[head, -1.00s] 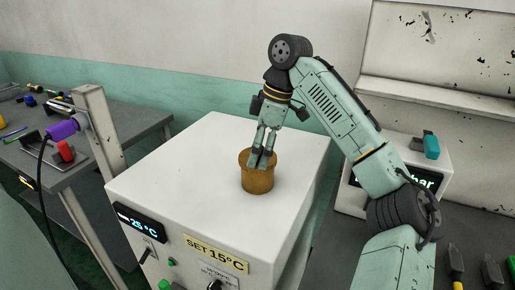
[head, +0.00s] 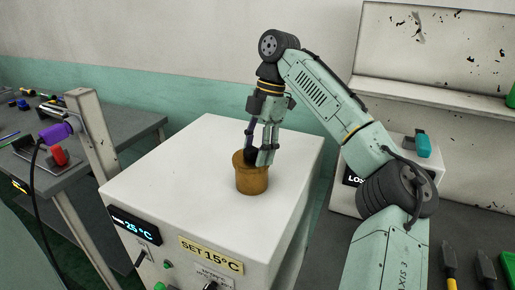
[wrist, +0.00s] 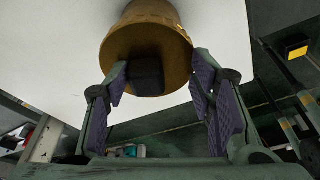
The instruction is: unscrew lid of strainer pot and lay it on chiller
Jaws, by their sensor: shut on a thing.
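The strainer pot (head: 252,182) is a round brown-gold pot standing upright on the white top of the chiller (head: 160,175). In the wrist view the pot (wrist: 150,20) is at the top, with a dark block-like knob (wrist: 146,76) on its lid. My gripper (head: 258,156) points down at the pot's top from above. In the wrist view its purple-padded fingers (wrist: 160,78) stand on either side of the knob. It is shut on the lid, though the exact contact is hard to see. Whether the lid has lifted from the pot cannot be told.
The chiller top is clear around the pot. Its front carries a display (head: 136,225) and a "SET 15°C" label (head: 211,255). A white box with a teal part (head: 423,146) stands behind my arm at right.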

